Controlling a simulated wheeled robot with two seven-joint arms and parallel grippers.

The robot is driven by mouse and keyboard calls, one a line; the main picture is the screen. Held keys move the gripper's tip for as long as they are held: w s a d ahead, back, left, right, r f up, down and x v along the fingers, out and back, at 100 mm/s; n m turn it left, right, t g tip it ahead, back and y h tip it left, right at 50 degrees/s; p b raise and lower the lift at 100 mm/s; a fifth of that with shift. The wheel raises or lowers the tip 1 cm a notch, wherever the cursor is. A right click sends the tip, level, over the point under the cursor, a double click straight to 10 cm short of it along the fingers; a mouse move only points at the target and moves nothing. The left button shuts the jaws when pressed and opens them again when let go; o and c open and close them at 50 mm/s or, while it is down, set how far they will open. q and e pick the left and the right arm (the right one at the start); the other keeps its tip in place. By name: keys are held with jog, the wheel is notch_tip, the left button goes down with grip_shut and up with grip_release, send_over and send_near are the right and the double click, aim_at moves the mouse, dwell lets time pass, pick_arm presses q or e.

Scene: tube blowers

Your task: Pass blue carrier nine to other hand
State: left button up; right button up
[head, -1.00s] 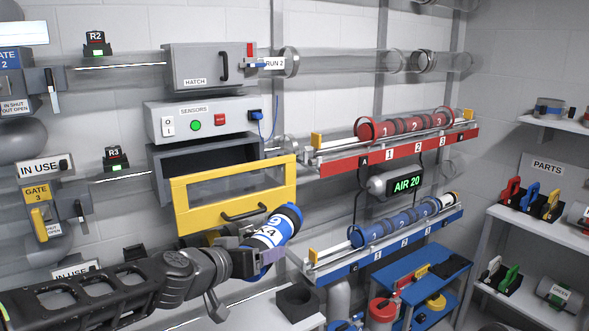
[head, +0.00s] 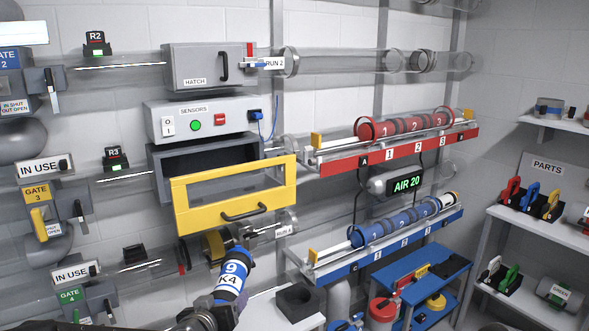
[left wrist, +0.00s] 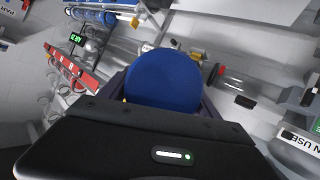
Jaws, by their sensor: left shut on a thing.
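The blue carrier nine (head: 232,274), with a white band reading 9 and K4, is held in my left gripper (head: 222,300) at the lower middle of the head view. It is tilted, its far end up by the clear tube below the yellow door. In the left wrist view its round blue end (left wrist: 165,78) stands up between the dark jaws. The left gripper is shut on it. The jaws are partly hidden by the carrier and my wrist. My right gripper is in neither view.
The open yellow door (head: 235,200) hangs just above the carrier. A blue rack (head: 385,246) with blue carriers and a red rack (head: 400,152) with red ones are on the right. A dark block (head: 298,300) with a hole stands on a white bench.

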pick_arm(q)
jog(key=s+a+f+n+y, duration=0.1)
jog(key=s+a+f, duration=0.2)
jog(key=f, duration=0.2)
jog(key=shift+a+n+y, duration=0.3)
jog(key=shift+a+y, duration=0.1)
jog(key=shift+f, duration=0.1)
jog(key=s+d+r+m+g+h, duration=0.1)
jog(key=s+d+m+h, duration=0.3)
jog(key=d, duration=0.4)
jog(key=s+d+r+m+g+h, duration=0.1)
jog(key=s+d+m+h, duration=0.3)
jog(key=d, duration=0.5)
jog(key=shift+s+d+g+h, duration=0.15)
jog(key=shift+s+g+h, duration=0.1)
jog(key=shift+g+h, duration=0.2)
jog(key=shift+r, duration=0.1)
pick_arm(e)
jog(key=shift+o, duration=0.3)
